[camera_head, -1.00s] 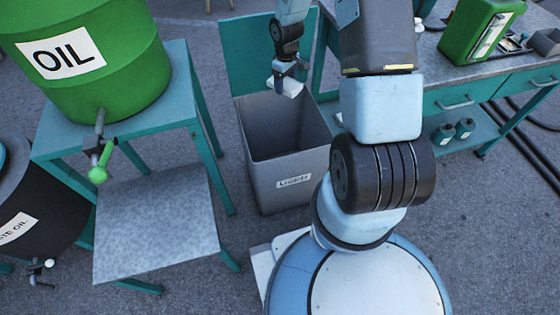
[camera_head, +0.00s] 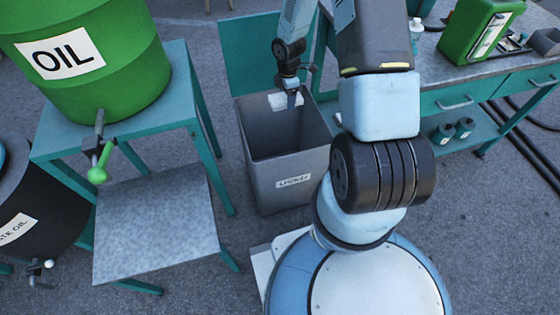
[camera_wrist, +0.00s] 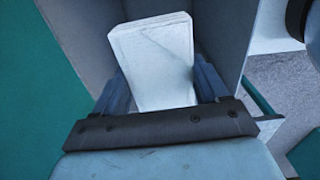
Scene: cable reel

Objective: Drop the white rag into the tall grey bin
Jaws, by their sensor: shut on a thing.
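The white rag (camera_wrist: 155,60) is a folded, block-like cloth between the two fingers of my gripper (camera_wrist: 163,85) in the wrist view. My gripper is shut on it. In the head view the rag (camera_head: 279,101) shows as a small white patch beside my gripper (camera_head: 291,100), at the far part of the bin's mouth. The tall grey bin (camera_head: 290,182) stands open-topped on the floor with a label on its front. Its grey inner walls (camera_wrist: 80,40) surround the rag in the wrist view. The bin's bottom is hidden there.
A teal panel (camera_head: 247,58) stands upright behind the bin. To the left, a green oil drum (camera_head: 130,65) sits on a teal stand with a metal shelf (camera_head: 160,225). A dark drum (camera_head: 25,195) is at far left. A workbench (camera_head: 450,70) stands at right.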

